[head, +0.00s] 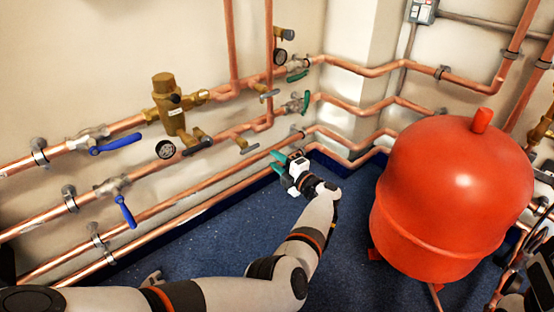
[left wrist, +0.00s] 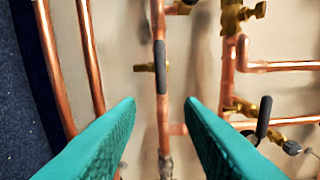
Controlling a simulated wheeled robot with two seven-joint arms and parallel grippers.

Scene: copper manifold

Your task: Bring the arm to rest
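My left gripper (head: 278,163) is in the middle of the head view, at the end of my white left arm, in front of the lower copper pipes. In the left wrist view its two teal fingers (left wrist: 162,103) stand wide apart with nothing held between them. Beyond the gap, a copper pipe with a dark-handled valve (left wrist: 162,66) shows; it looks farther away than the fingertips. My right gripper cannot be made out; only dark parts show at the right edge of the head view.
A large red tank (head: 455,195) stands on the blue floor (head: 225,245) to the right. Copper pipes along the wall carry blue-handled valves (head: 117,144), a brass valve (head: 168,105), a gauge (head: 166,149) and green-handled valves (head: 304,103). Floor between arm and tank is clear.

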